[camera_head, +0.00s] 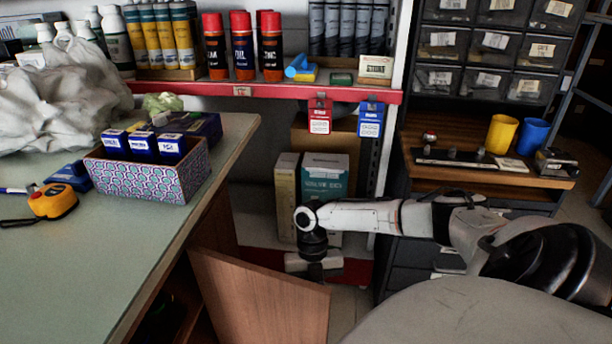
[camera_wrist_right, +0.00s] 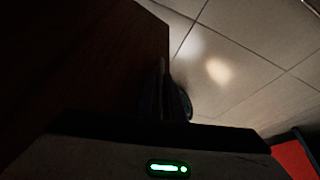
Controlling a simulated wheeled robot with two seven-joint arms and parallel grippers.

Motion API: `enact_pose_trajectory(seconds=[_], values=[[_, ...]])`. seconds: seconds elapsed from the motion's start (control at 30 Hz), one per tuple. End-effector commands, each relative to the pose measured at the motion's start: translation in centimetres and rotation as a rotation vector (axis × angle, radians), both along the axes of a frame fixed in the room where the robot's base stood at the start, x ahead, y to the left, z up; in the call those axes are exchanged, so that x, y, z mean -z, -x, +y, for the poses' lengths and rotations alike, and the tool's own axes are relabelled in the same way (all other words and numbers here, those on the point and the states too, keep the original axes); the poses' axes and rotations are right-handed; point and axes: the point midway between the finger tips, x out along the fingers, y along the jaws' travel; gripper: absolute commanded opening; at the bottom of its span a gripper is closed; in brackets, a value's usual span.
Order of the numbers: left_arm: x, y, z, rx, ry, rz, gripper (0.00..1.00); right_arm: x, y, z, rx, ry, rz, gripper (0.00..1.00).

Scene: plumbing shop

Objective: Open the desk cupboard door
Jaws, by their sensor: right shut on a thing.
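The desk cupboard door (camera_head: 262,300) is a brown wooden panel below the desk (camera_head: 95,250). It stands swung out from the desk side, and the dark inside of the cupboard (camera_head: 175,300) shows to its left. My right arm reaches in from the right, and my right gripper (camera_head: 318,270) is down at the door's outer edge, partly hidden behind it. In the right wrist view the dark door (camera_wrist_right: 85,60) fills the left side, with the gripper fingers (camera_wrist_right: 165,97) shut at its edge. The exact grip is too dark to see. My left gripper is out of view.
The desktop holds a patterned box (camera_head: 150,180), a yellow tape measure (camera_head: 53,201) and a pale plastic bag (camera_head: 55,90). Boxes (camera_head: 325,178) stand on the low shelf behind the arm. Drawers (camera_head: 490,45) are at the right. Tiled floor (camera_wrist_right: 240,60) lies beside the door.

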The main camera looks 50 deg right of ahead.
Motion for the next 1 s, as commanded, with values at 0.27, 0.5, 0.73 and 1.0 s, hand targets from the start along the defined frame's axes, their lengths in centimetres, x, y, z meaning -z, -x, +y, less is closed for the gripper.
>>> enact_pose_trajectory(seconds=[0.27,0.5,0.73,1.0], values=[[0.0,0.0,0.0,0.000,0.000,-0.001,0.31,0.1,-0.1,-0.3,0.004,0.003,-0.004,0.00],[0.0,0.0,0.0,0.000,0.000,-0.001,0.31,0.1,-0.1,-0.3,0.003,0.004,-0.003,0.15],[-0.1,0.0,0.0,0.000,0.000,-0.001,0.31,-0.1,-0.1,-0.3,0.002,0.003,-0.002,0.15],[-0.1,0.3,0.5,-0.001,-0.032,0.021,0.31,-3.7,-1.1,-1.2,0.003,0.003,-0.006,0.15]])
